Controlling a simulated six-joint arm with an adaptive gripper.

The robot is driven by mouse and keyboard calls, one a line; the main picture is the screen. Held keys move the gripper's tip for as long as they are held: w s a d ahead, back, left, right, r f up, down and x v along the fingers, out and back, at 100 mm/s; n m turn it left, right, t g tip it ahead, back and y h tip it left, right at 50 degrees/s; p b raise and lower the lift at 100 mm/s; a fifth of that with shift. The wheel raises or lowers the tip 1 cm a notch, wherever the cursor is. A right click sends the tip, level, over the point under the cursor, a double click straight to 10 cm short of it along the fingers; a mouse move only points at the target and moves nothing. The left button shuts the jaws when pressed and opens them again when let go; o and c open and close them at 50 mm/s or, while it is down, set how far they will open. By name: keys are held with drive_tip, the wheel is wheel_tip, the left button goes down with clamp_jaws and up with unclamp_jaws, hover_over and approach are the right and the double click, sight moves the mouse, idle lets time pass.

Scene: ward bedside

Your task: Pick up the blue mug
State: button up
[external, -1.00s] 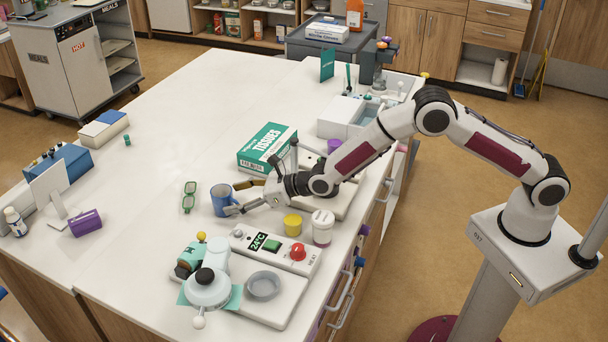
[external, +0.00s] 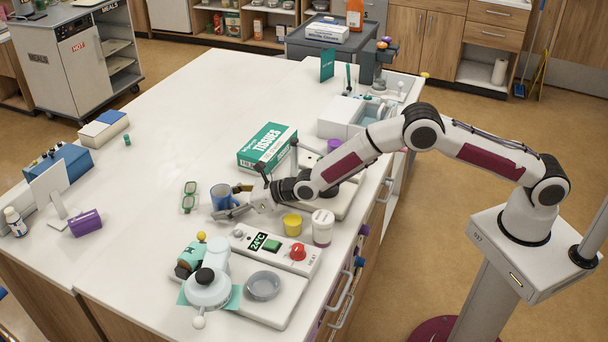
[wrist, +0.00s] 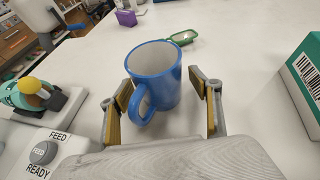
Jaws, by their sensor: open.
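The blue mug (external: 221,196) stands upright on the white table, in front of the tissue box. In the wrist view the mug (wrist: 160,72) has a pale inside, and its handle points towards the camera, low and to the left. My gripper (external: 237,200) is open and low over the table. In the wrist view its fingers (wrist: 163,105) stand on either side of the mug's near part, with the handle between them. A gap shows between the mug and the right finger. The left finger is close to the handle, and I cannot tell if they touch.
A tissue box (external: 267,147) stands behind my gripper. A yellow cup (external: 292,225), a white jar (external: 322,227) and a heater unit (external: 276,252) are in front.

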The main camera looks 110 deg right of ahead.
drive_tip(key=c, duration=1.4)
drive_tip(key=shift+r, duration=0.15)
drive_tip(key=shift+r, duration=4.9)
